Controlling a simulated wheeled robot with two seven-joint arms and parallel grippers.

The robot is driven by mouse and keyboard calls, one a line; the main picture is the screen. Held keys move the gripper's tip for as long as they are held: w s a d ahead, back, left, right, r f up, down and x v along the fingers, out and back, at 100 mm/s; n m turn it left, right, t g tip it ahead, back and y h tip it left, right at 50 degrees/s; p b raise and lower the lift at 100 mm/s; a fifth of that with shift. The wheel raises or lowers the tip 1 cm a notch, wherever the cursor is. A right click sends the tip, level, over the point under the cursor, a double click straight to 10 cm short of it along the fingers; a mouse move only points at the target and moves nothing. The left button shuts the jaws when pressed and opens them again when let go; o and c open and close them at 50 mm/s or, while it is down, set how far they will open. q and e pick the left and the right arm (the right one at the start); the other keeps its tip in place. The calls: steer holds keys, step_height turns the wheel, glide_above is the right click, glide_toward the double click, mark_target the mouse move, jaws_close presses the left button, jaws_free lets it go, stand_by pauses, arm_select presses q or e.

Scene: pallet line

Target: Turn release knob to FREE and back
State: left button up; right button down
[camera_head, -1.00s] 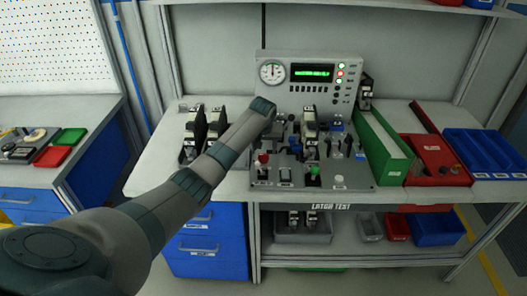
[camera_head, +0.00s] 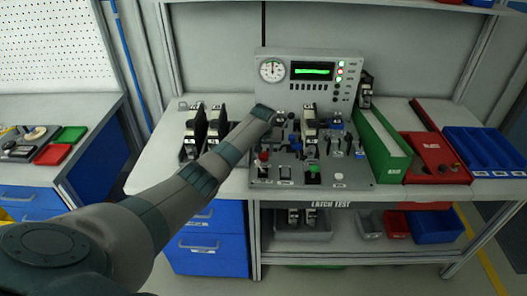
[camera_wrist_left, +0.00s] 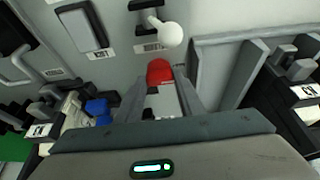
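My left arm reaches over the test panel (camera_head: 345,181). The wrist end hides the left gripper in the head view, above the panel's back left part. In the left wrist view the two grey fingers of the left gripper (camera_wrist_left: 163,84) stand apart, with a red cap (camera_wrist_left: 159,72) between or just beyond their tips. Contact cannot be made out. The release knob cannot be told apart by its label. A latch unit (camera_head: 310,122) stands upright on the panel. My right gripper is not in view.
A console (camera_head: 300,72) with gauge and lit display stands behind the panel. Two latch units (camera_head: 194,135) stand left of it. A red mushroom button (camera_head: 263,158) and a green button (camera_head: 314,169) are at the front. A green bin (camera_head: 385,150) stands at the right.

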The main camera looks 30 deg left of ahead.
arm_select(q)
steer(key=shift+m, duration=0.4)
steer(key=shift+a+m+h+p, duration=0.1)
steer(key=shift+m+h+p, duration=0.2)
steer(key=shift+m, duration=0.2)
steer(key=shift+m+t+h, duration=0.3)
steer(key=shift+m, duration=0.4)
steer(key=m+h+b, duration=0.1)
steer(key=m, duration=0.1)
steer(key=shift+a+m, duration=0.15)
steer(key=shift+m, duration=0.15)
steer(key=shift+a+f+m+h+b, duration=0.15)
steer(key=shift+m+h+b, duration=0.35)
steer(key=shift+m, duration=0.5)
steer(key=m+b, duration=0.2)
steer(key=shift+h+b, duration=0.3)
steer(key=shift+r+m+h+b, duration=0.2)
steer(key=shift+m+h+b, duration=0.2)
steer(key=shift+m+b, duration=0.6)
